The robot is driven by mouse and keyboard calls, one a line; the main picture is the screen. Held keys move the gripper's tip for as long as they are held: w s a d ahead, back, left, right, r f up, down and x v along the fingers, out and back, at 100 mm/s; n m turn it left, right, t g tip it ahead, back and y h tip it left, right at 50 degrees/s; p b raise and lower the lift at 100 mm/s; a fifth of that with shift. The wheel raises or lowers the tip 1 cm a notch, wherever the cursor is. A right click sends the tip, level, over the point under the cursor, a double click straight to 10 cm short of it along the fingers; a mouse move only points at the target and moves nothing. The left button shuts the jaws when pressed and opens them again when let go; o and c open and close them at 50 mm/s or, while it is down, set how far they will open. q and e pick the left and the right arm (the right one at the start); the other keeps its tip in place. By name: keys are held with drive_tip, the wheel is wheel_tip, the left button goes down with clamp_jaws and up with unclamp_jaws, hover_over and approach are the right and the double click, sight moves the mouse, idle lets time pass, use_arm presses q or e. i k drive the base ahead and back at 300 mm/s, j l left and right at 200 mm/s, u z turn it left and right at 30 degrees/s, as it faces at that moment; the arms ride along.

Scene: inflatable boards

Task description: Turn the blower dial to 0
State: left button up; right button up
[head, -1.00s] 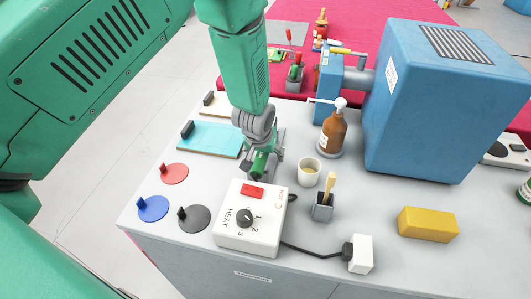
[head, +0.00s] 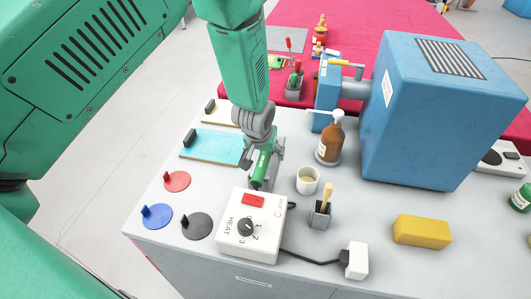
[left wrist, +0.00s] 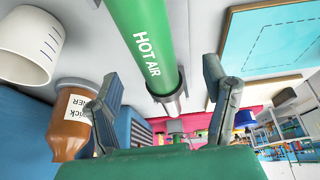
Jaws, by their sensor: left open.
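The blower control box (head: 230,250), white and marked HEAT with 1, 2 and 3, stands at the front of the grey bench. Its black dial (head: 246,227) is on the top face; I cannot make out its exact setting. A red switch (head: 253,200) sits behind the dial. The green blower (head: 264,163), lettered HOT AIR, is just behind the box. My left gripper (head: 264,157) is open at the blower, apart from the dial. In the left wrist view the blower (left wrist: 145,45) with its metal nozzle runs between the spread fingers (left wrist: 160,98). My right gripper is out of view.
Right of the box are a cup (head: 307,184), a brush holder (head: 320,217), a brown pump bottle (head: 331,142) and a white plug block (head: 356,261) on a black cable. Red (head: 177,183), blue (head: 157,219) and black (head: 197,228) discs lie left. A large blue machine (head: 430,130) stands behind.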

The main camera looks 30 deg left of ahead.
sight(244, 227)
drive_tip(key=k+l, duration=0.2)
drive_tip(key=k, duration=0.3)
drive_tip(key=k+l, duration=0.2)
drive_tip(key=k, duration=0.3)
